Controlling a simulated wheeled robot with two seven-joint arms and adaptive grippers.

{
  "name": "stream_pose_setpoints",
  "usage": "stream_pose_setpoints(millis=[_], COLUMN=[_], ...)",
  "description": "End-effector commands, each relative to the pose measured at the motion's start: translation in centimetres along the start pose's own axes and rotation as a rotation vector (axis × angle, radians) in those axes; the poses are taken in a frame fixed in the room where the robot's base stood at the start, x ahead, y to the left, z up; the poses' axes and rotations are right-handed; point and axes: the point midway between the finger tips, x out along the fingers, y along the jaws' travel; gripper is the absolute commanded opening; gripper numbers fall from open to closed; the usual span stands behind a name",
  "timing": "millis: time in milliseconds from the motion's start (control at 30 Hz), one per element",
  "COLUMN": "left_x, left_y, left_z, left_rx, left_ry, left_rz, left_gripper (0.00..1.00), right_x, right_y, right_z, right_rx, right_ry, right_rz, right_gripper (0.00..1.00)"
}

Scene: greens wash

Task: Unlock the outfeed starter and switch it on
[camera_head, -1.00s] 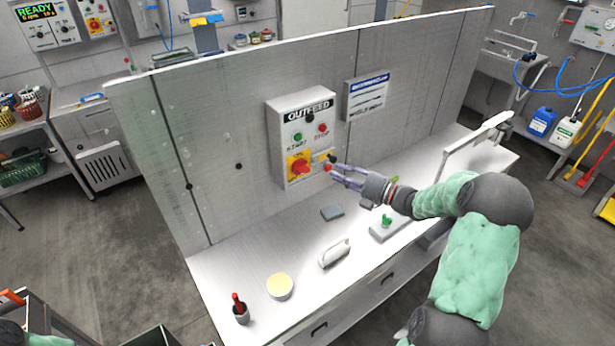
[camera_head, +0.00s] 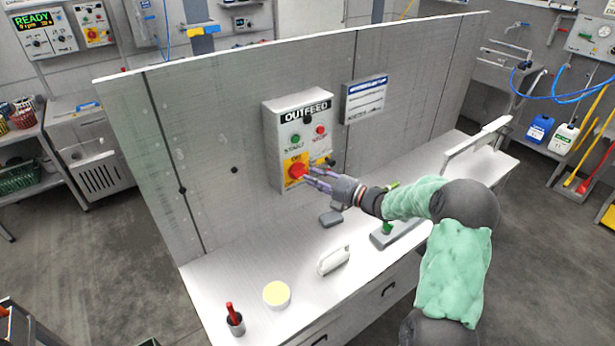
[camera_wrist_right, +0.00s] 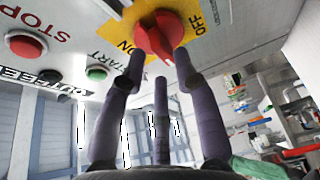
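The outfeed starter box (camera_head: 270,135) is a grey box on the upright panel, with a green START button (camera_head: 295,139) and a red STOP button (camera_head: 320,130). Below them is a red rotary knob (camera_head: 297,170) on a yellow ON/OFF plate. The knob (camera_wrist_right: 158,36) also shows in the right wrist view, just beyond the fingertips. I see no lock on its visible part. My right gripper (camera_head: 308,177) is at the knob, its fingers (camera_wrist_right: 160,70) apart with nothing held. Whether they touch the knob I cannot tell. My left gripper is out of view.
The bench (camera_head: 230,275) below holds a small grey block (camera_head: 331,218), a white-handled tool (camera_head: 333,260), a round yellow-topped tub (camera_head: 276,294) and a cup with a red item (camera_head: 235,322). A notice (camera_head: 365,98) hangs right of the starter.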

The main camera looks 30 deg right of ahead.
Motion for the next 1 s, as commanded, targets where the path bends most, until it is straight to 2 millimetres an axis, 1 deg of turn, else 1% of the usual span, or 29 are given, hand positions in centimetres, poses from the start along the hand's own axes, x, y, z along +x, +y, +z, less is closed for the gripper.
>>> stream_pose_setpoints(millis=[33,200,333,567,667,700,1000], left_x=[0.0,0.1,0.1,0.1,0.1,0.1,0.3], left_y=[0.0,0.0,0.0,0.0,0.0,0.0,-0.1], left_z=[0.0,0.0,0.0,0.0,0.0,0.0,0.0], left_rx=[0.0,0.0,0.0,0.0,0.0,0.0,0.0], left_ry=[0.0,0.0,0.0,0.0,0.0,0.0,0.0], left_rz=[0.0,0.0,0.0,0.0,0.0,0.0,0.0], left_gripper=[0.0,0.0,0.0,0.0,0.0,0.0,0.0], right_x=[0.8,2.2,2.6,2.6,2.6,2.6,2.6], right_y=[0.1,0.0,0.0,0.0,0.0,0.0,-0.1], right_z=[0.0,0.0,0.0,0.0,0.0,0.0,0.0], right_rx=[-0.001,0.0,0.0,0.0,0.0,0.0,0.014], right_ry=[0.002,0.001,0.0,-0.001,-0.001,-0.001,-0.001], right_rz=[0.001,0.001,0.0,0.0,0.0,0.0,0.006], right_gripper=[0.31,0.31,0.31,0.31,0.06,0.0,0.0])
